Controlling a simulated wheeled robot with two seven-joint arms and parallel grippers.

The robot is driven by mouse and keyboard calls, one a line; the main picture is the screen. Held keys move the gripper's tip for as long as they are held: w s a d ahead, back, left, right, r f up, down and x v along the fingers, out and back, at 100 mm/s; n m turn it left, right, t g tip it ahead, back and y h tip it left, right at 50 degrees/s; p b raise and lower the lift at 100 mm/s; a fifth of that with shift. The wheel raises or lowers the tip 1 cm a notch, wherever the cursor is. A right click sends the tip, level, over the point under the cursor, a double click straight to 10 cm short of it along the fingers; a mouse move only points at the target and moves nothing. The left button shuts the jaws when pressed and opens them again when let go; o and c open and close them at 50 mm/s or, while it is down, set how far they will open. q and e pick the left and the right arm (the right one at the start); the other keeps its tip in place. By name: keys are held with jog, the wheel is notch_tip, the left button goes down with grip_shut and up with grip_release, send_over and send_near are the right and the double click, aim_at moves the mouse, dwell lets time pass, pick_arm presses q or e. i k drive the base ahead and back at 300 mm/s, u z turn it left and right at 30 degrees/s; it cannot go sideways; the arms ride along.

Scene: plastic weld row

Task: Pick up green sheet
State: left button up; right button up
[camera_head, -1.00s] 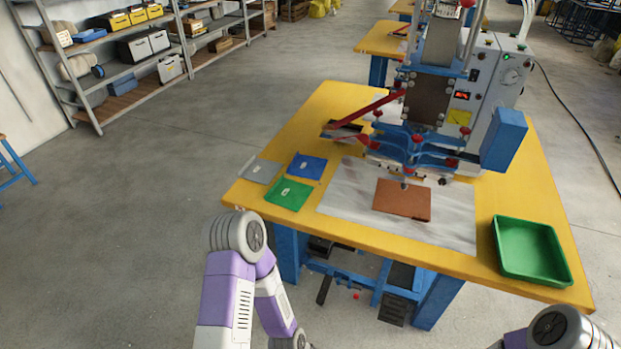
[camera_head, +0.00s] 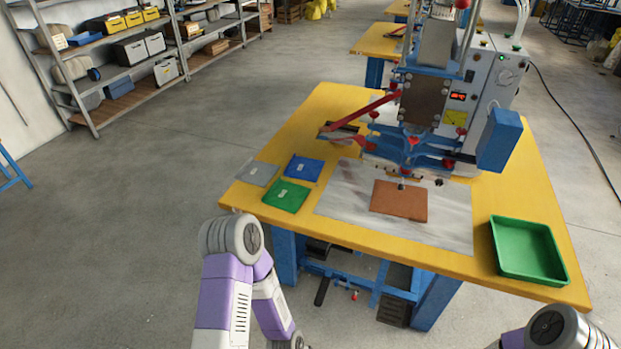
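The green sheet (camera_head: 286,196) lies flat at the left front of the yellow table (camera_head: 330,232), with a small pale label on it. The blue sheet (camera_head: 304,168) lies just behind it and the grey sheet (camera_head: 257,173) lies to its left and behind. My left arm comes up at the lower left, its elbow below and left of the green sheet. My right arm shows only at the bottom right corner. Neither gripper is in view.
A welding press (camera_head: 428,120) stands on the table behind a brown sheet (camera_head: 399,201) on a pale mat (camera_head: 336,205). A green tray (camera_head: 526,250) sits at the right front and looks empty. Shelves (camera_head: 100,66) stand at the far left. Floor between shelves and table is clear.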

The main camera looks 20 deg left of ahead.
aim_at(289, 197)
jog(key=z, duration=0.05)
jog(key=k, duration=0.5)
jog(key=u, duration=1.25)
jog(key=i, duration=0.85)
jog(key=u, duration=0.45)
jog(key=i, duration=1.1)
jog(key=z, duration=0.55)
